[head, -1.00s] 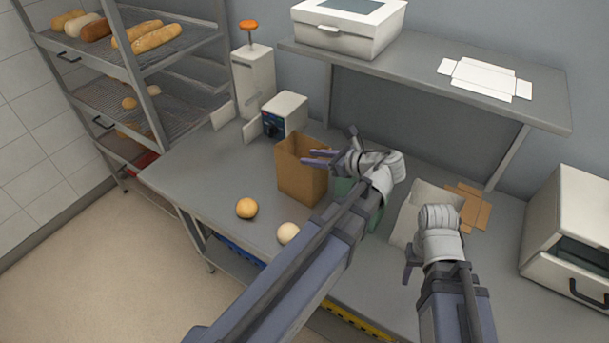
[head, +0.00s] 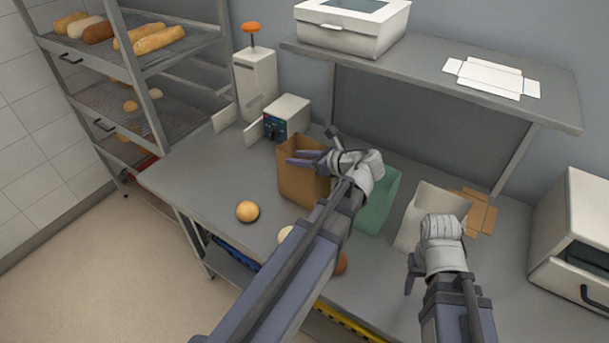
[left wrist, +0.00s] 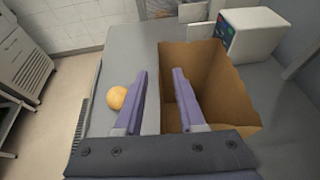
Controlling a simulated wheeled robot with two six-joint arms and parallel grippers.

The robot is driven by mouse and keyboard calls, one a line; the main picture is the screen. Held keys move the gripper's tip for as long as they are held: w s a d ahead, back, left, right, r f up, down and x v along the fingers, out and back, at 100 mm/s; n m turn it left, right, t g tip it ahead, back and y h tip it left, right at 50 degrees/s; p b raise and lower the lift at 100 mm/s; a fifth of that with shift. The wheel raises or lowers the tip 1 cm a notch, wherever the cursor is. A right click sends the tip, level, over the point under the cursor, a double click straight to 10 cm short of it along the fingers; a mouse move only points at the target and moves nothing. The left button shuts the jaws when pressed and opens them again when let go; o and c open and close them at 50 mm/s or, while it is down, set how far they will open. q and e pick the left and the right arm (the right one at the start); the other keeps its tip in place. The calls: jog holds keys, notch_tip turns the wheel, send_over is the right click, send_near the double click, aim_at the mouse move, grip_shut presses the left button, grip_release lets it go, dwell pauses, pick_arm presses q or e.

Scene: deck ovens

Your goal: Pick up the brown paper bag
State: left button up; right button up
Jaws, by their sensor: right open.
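The brown paper bag (head: 298,185) stands upright and open-topped on the steel table. It also shows in the left wrist view (left wrist: 217,70). My left gripper (head: 290,157) is at the bag's top. In the left wrist view its two purple fingers (left wrist: 160,72) are apart, one outside the bag and one over its opening, with the bag's near-left rim between them. I cannot tell whether either finger touches the paper. My right gripper (head: 409,274) is low at the right, in front of the white bag, open and away from the brown bag; its fingers are mostly hidden.
A green bag (head: 376,205) and a white bag (head: 425,205) stand right of the brown bag. Bread rolls (head: 247,211) lie in front. A small white machine (head: 287,117) stands behind. A shelf (head: 450,85) overhangs the table's back. An oven-like box (head: 575,230) is at the right.

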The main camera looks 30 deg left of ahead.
pick_arm(q)
jog(key=shift+x, duration=0.95)
grip_shut()
dwell(0.7)
